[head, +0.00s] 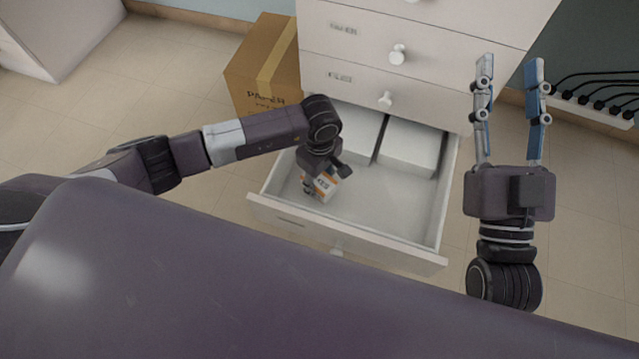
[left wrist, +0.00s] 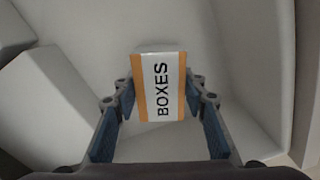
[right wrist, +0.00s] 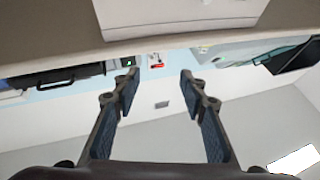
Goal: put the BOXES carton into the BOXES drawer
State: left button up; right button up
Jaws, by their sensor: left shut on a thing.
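The BOXES carton (head: 325,186), white with orange edges, is in my left gripper (head: 322,185), inside the open bottom drawer (head: 390,215) near its left side. In the left wrist view the carton (left wrist: 160,87) sits between both fingertips, its BOXES label facing the camera. My left gripper (left wrist: 160,100) is shut on it. I cannot tell whether the carton touches the drawer floor. My right gripper (head: 511,75) is open and empty, to the right of the drawer. In the right wrist view the right gripper (right wrist: 155,85) has nothing between its fingers.
Two white boxes (head: 410,146) stand at the back of the drawer. The drawer's front and middle floor are clear. Closed drawers (head: 400,55) rise above it. A brown paper carton (head: 262,70) stands left of the cabinet. Black cables (head: 595,98) lie at the right.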

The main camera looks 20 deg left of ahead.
pick_arm(q)
jog(key=shift+f, duration=0.6)
pick_arm(e)
jog(key=shift+s+r+t, duration=0.25)
jog(key=shift+s+r, duration=0.05)
jog(key=shift+r, duration=0.2)
jog(key=shift+s+r+t, duration=0.25)
jog(key=shift+r, duration=0.2)
pick_arm(q)
jog(key=shift+f, duration=0.1)
jog(key=o, duration=1.1)
pick_arm(e)
jog(key=shift+s+r+t, duration=0.25)
jog(key=shift+r+t, duration=0.05)
